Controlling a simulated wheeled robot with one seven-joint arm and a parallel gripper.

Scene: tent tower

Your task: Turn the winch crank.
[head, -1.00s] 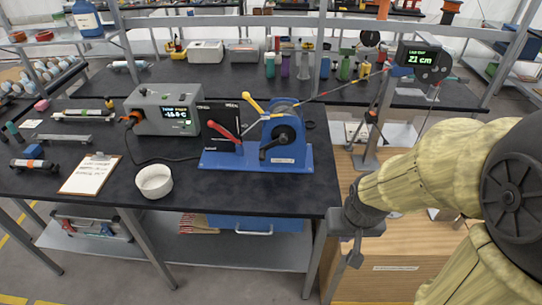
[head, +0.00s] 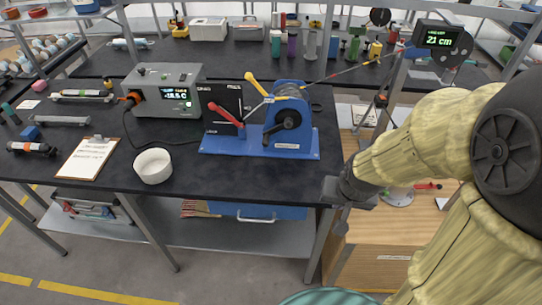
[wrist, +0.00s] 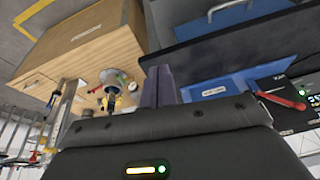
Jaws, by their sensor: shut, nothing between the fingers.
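The winch (head: 303,148) has a blue base and stands near the right end of the dark bench. Its black crank (head: 286,120) is on the front face, its arm pointing down and left. A red lever (head: 227,115) and a yellow-handled lever (head: 254,84) are beside it. My gripper (head: 340,218) is shut and empty by the bench's front right corner, below and right of the winch, apart from it. In the wrist view the fingers (wrist: 158,84) are together; part of the blue winch (wrist: 215,92) and red lever (wrist: 284,102) show right of them. The crank cannot be made out there.
A clipboard (head: 88,160) lies farther left. A wooden cabinet (head: 375,240) stands right of the bench. A cable runs from the winch to a gauge reading 21 cm (head: 440,40).

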